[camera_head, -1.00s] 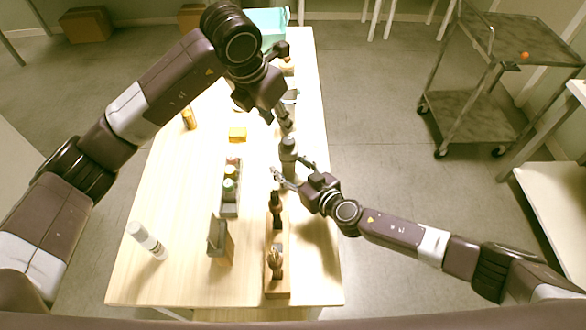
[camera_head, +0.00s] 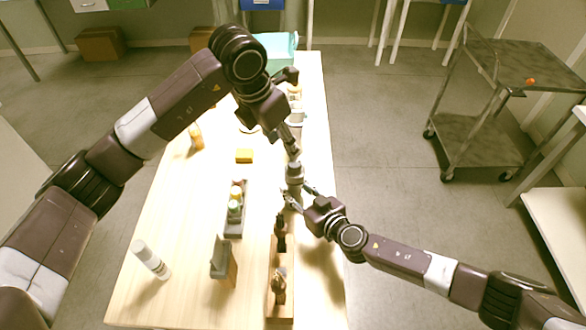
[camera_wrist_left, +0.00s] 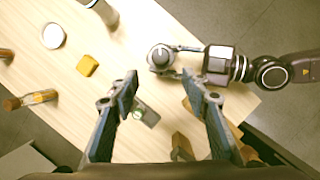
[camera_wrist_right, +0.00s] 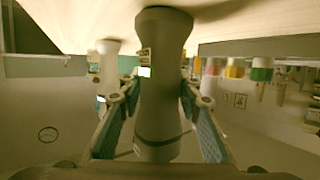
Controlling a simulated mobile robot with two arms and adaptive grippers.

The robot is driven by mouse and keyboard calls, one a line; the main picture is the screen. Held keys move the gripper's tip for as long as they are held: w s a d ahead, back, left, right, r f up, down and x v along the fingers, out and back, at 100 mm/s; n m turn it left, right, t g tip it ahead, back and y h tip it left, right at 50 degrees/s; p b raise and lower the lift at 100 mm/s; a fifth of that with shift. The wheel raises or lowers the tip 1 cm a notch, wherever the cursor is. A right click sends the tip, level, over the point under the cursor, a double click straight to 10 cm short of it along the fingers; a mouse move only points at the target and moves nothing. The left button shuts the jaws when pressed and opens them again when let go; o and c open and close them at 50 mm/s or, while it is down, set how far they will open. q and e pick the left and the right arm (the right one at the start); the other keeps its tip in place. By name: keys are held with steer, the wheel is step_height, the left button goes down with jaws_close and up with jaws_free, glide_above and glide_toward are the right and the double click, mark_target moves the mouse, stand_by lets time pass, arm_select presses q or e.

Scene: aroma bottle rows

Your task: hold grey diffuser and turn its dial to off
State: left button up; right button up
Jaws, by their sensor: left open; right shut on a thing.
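The grey diffuser (camera_head: 294,174) stands upright near the table's right edge. Its round top with the dial (camera_wrist_left: 160,55) faces up in the left wrist view. My right gripper (camera_head: 301,195) comes from the right and is shut on the diffuser's body; in the right wrist view the body (camera_wrist_right: 160,90) fills the space between the fingers, with a small lit display on it. My left gripper (camera_head: 292,145) is open, pointing down above the diffuser; its fingers (camera_wrist_left: 160,84) are apart and empty. The dial's setting is too small to read.
A yellow block (camera_head: 244,156), a grey tray of small bottles (camera_head: 235,225), a grey-brown stand (camera_head: 222,262) and a white bottle (camera_head: 150,259) are on the table. A wooden rack with dark bottles (camera_head: 280,300) is in front. A teal bin (camera_head: 275,50) is at the back.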

mark_target(294, 162)
arm_select(q)
step_height(294, 162, up, 2)
steer(key=w+a+m+g+h, duration=0.2)
steer(key=w+m+g, duration=0.1)
steer(key=m, duration=0.5)
steer(key=shift+m, duration=0.3)
steer(key=x, duration=1.1)
steer(key=shift+w+f, duration=0.1)
steer(key=shift+f, duration=0.3)
steer(key=c, duration=1.1)
steer(key=shift+c, duration=0.2)
